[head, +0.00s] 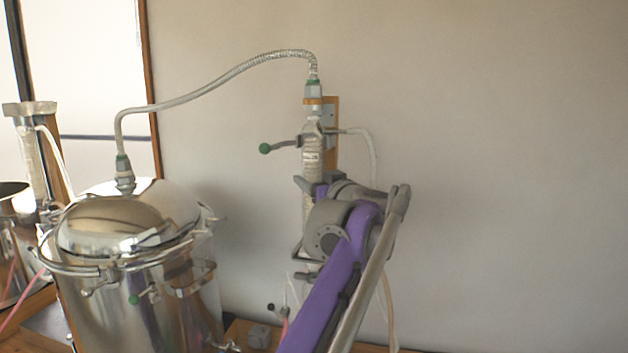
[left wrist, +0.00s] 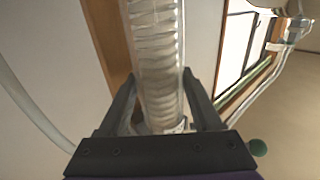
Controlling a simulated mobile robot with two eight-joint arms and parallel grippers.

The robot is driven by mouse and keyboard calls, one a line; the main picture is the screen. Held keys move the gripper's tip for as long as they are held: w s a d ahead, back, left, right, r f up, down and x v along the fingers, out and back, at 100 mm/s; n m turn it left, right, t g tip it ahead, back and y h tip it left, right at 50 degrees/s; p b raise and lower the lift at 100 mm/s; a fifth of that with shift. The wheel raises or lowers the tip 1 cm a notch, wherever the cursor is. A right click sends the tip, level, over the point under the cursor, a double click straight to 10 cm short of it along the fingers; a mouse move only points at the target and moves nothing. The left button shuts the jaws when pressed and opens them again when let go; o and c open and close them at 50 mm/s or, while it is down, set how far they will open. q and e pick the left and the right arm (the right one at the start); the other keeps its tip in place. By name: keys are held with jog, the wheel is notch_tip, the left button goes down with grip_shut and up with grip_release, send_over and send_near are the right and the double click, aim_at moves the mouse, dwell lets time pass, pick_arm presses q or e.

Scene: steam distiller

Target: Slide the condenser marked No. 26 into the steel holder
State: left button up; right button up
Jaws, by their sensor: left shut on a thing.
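The condenser (head: 312,165) is an upright glass tube with a pale label too small to read. In the left wrist view the condenser (left wrist: 155,50) shows a coil inside. My left gripper (head: 311,188) is shut on the condenser below the label; in the left wrist view its two dark fingers (left wrist: 156,88) stand on either side of the glass. The steel holder (head: 312,131) is a clamp with a green-knobbed lever (head: 265,148), in front of a wooden board (head: 331,115). The condenser's upper part appears at the clamp; how far it is seated is hidden. My right gripper is out of view.
A steel pot (head: 135,225) with a domed lid stands left of the condenser. A braided hose (head: 215,90) arches from its lid to the condenser's top. A clear hose (head: 374,155) hangs on the right. Another glass column (head: 38,160) stands far left. The wall at right is bare.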

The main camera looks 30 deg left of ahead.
pick_arm(q)
jog(key=o, duration=1.2)
jog(key=shift+f, duration=0.1)
jog(key=shift+b+v, duration=0.85)
jog(key=shift+v, duration=4.6)
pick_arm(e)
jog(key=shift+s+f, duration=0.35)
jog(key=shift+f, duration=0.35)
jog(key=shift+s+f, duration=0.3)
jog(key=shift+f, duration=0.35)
